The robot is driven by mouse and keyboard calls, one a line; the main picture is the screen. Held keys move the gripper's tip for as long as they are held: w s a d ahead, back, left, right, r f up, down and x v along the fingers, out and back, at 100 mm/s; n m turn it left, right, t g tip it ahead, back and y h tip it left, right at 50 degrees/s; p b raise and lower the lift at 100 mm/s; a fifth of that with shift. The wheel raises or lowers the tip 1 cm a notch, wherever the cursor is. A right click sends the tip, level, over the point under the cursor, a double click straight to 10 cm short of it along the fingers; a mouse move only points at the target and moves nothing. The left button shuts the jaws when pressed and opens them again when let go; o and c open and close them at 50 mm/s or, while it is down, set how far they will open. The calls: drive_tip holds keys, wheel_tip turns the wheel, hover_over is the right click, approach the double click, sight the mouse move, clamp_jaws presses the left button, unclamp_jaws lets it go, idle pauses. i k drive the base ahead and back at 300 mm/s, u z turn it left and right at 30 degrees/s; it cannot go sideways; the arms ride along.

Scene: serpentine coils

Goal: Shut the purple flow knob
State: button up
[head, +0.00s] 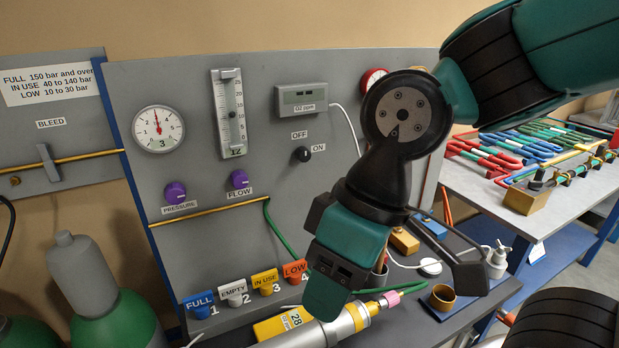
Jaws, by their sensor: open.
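The purple flow knob (239,179) is on the grey panel (190,90), above the label FLOW and below the upright flow tube (229,112). A larger purple knob (175,192) labelled PRESSURE is to its left, lower down. My gripper (398,290) is to the right of and below the flow knob, well apart from it, pointing down in front of the panel's lower right. It is open, and I see nothing held between its fingers. The flow knob is not covered by my arm.
A round gauge (158,129), an O2 display (301,98) and an OFF/ON switch (302,154) share the panel. A yellow-banded cylinder (335,328) lies below my gripper. Coloured tags (267,281) line the panel's foot. A green-shouldered tank (125,322) stands left.

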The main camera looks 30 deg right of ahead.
sight(239, 179)
drive_tip(key=z, duration=2.6)
drive_tip(key=k, duration=1.15)
drive_tip(key=u, duration=1.85)
drive_tip(key=i, duration=0.35)
drive_tip(key=u, duration=0.15)
